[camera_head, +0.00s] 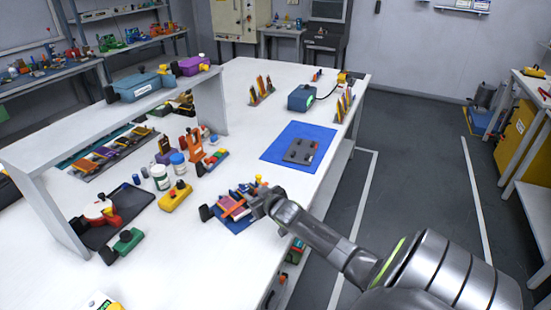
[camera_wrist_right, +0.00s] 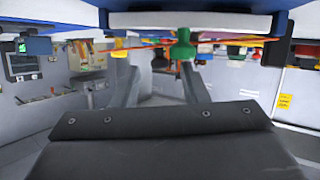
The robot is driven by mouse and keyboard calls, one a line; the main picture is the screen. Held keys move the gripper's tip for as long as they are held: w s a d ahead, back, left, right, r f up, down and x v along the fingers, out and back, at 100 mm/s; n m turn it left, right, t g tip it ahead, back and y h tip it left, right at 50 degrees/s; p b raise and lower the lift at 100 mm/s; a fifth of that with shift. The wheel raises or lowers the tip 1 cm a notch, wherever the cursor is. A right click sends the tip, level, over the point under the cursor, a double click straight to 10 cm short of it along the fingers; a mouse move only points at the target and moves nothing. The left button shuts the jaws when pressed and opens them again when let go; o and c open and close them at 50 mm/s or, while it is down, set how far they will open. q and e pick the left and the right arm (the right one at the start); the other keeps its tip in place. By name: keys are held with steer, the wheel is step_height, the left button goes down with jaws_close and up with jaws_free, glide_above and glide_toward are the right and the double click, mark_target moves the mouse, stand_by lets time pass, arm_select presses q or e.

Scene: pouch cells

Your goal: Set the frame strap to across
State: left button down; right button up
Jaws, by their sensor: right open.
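The frame (camera_head: 230,207) is a small cluster of orange, purple and red parts on a blue mat at the table's near edge. My left gripper is not in view.
A yellow device (camera_head: 175,198) and white jars (camera_head: 160,178) stand left of the frame. A blue mat (camera_head: 325,138) with a grey plate (camera_head: 300,150) lies behind. A raised shelf (camera_head: 110,118) spans the table's left. White tabletop between the mats is clear.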

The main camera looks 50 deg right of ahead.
steer(key=v, duration=1.3)
steer(key=shift+s, duration=0.1)
steer(key=shift+d+b, duration=0.1)
steer(key=shift+b, duration=0.2)
steer(key=shift+c, duration=1.3)
steer(key=w+b, duration=0.1)
steer(key=w+d+r+n+t+y+b, duration=0.1)
steer(key=w+d+r+y+b, duration=0.1)
steer(key=shift+w+n, duration=0.2)
steer(key=shift+n, duration=0.1)
jaws_close()
steer(key=shift+t, duration=0.3)
steer(key=shift+w+d+f+b, duration=0.2)
steer(key=shift+w+f+b, duration=0.2)
steer(key=shift+w+f, duration=0.9)
steer(key=shift+w+d+f+b, duration=0.15)
steer(key=shift+w+f+b, duration=0.3)
steer(key=shift+w, duration=1.6)
steer(key=shift+w+d+f+b, duration=0.2)
steer(key=shift+w+f+b, duration=0.15)
steer(key=shift+w+f, duration=0.95)
